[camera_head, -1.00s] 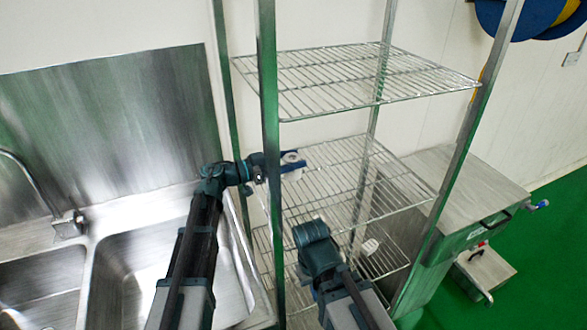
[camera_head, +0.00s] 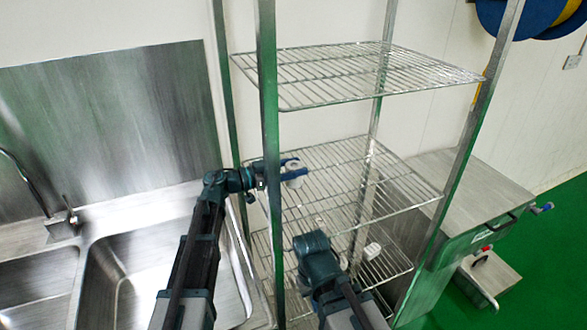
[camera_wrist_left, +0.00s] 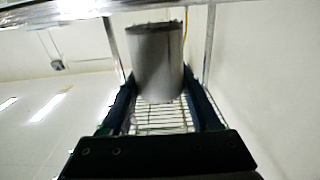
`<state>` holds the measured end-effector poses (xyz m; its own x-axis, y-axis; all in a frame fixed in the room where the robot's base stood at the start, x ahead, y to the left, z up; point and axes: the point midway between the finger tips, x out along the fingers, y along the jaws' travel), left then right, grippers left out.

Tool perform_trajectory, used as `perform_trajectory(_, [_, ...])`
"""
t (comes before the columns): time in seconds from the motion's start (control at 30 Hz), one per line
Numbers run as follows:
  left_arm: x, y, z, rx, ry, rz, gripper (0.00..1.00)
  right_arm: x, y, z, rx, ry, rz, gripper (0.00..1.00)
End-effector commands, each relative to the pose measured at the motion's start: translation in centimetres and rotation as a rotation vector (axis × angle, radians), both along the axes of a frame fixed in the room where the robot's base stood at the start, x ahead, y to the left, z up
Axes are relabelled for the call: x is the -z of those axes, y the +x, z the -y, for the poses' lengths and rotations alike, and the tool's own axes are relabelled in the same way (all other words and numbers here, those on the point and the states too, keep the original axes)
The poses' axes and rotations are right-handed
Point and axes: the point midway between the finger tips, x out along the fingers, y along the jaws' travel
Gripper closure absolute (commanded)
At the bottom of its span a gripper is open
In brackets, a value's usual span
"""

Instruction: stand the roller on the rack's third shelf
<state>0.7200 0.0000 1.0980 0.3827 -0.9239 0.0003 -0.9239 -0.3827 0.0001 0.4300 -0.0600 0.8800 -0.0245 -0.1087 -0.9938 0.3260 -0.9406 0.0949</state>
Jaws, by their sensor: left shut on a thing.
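The roller (camera_head: 295,174) is a small white cylinder. My left gripper (camera_head: 288,170) is shut on it, with blue fingers around it. They are inside the rack, over the left part of the middle visible shelf (camera_head: 385,190); I cannot tell whether the roller touches the wires. In the left wrist view the roller (camera_wrist_left: 157,62) is a grey cylinder between the fingers, with wire shelving behind. My right arm's teal end (camera_head: 318,258) is lower, in front of the lower shelf; its fingertips are hidden.
The top shelf (camera_head: 355,75) is bare. Metal posts (camera_head: 269,130) frame the rack; one crosses in front of my left wrist. A white object (camera_head: 372,250) shows at the lower shelf. A sink (camera_head: 120,260) lies left and a steel machine (camera_head: 465,185) right.

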Motion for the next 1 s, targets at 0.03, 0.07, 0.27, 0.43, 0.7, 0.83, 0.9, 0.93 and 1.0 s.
perform_trajectory(0.03, [0.3, 0.0, 0.0, 0.000, -0.001, 0.000, 1.00, 0.3, 0.0, 0.0, 0.000, 0.000, 0.000, 1.00])
perform_trajectory(0.07, [0.4, 0.0, 0.0, 0.000, -0.001, 0.000, 1.00, 0.4, 0.0, 0.0, 0.000, 0.000, 0.000, 1.00])
perform_trajectory(0.27, [0.9, 0.0, 0.0, 0.000, -0.001, 0.000, 1.00, 0.9, 0.0, 0.0, 0.000, 0.000, 0.000, 1.00])
perform_trajectory(0.43, [0.8, 0.0, 0.0, 0.000, 0.000, 0.000, 0.24, 0.8, 0.0, 0.0, 0.000, 0.000, 0.000, 1.00])
perform_trajectory(0.7, [0.8, 0.0, 0.0, 0.000, 0.000, 0.000, 0.07, 0.8, 0.0, 0.0, 0.000, 0.000, 0.000, 1.00])
perform_trajectory(0.83, [0.7, 0.0, 0.0, 0.000, 0.000, 0.000, 0.07, 0.7, 0.0, 0.0, 0.000, 0.000, 0.000, 1.00])
perform_trajectory(0.9, [0.3, 0.0, 0.0, 0.000, 0.000, 0.000, 0.07, 0.3, 0.0, 0.0, 0.000, 0.000, 0.000, 1.00])
perform_trajectory(0.93, [0.0, 0.0, 0.0, 0.000, 0.000, 0.000, 0.07, 0.0, 0.0, 0.0, 0.000, 0.000, 0.000, 1.00])
perform_trajectory(1.0, [-0.9, 0.0, 0.0, 0.000, 0.000, 0.000, 0.07, -0.9, 0.0, 0.0, 0.000, 0.000, 0.000, 1.00])
